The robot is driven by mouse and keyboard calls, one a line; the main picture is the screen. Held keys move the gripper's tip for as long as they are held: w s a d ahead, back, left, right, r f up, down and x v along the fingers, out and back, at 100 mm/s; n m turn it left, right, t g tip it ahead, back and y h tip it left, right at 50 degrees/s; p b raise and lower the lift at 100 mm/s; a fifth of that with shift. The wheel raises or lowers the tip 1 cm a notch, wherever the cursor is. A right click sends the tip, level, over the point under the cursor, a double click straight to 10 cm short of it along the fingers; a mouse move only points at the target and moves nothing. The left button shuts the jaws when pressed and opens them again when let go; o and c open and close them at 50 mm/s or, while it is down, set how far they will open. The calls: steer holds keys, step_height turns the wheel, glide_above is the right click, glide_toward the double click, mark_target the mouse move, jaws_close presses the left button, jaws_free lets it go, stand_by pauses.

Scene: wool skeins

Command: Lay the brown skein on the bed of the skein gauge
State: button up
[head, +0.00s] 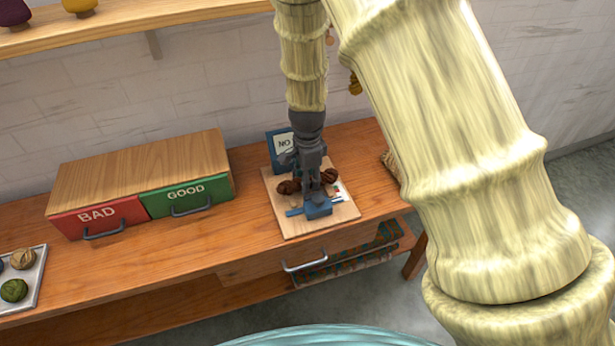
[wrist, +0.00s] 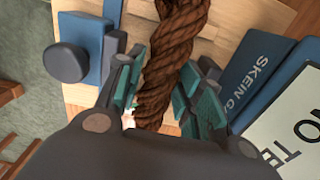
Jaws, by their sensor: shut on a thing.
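The brown skein (head: 289,187) is a twisted dark brown hank. It shows large in the wrist view (wrist: 174,55), running between the teal-padded fingers of my gripper (wrist: 162,100). My gripper (head: 310,190) is shut on the skein, over the skein gauge. The gauge has a pale wooden board (head: 285,223), blue parts (head: 318,209) at the front and a blue sign (head: 277,152) at the back. Its sign also shows in the wrist view (wrist: 262,68). My gripper hides the middle of the gauge, so I cannot tell whether the skein touches the bed.
A wooden cabinet (head: 140,165) with a red BAD drawer (head: 97,217) and a green GOOD drawer (head: 187,196) stands left of the gauge. A grey tray (head: 37,284) with wool balls is at the far left. A shelf (head: 130,24) runs above. The bench between cabinet and gauge is clear.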

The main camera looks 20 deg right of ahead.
steer(key=o, duration=0.7)
steer(key=shift+f, duration=0.1)
steer(key=shift+o, duration=0.2)
step_height(320, 180, up, 12)
steer(key=b, duration=0.2)
stand_by(0.6)
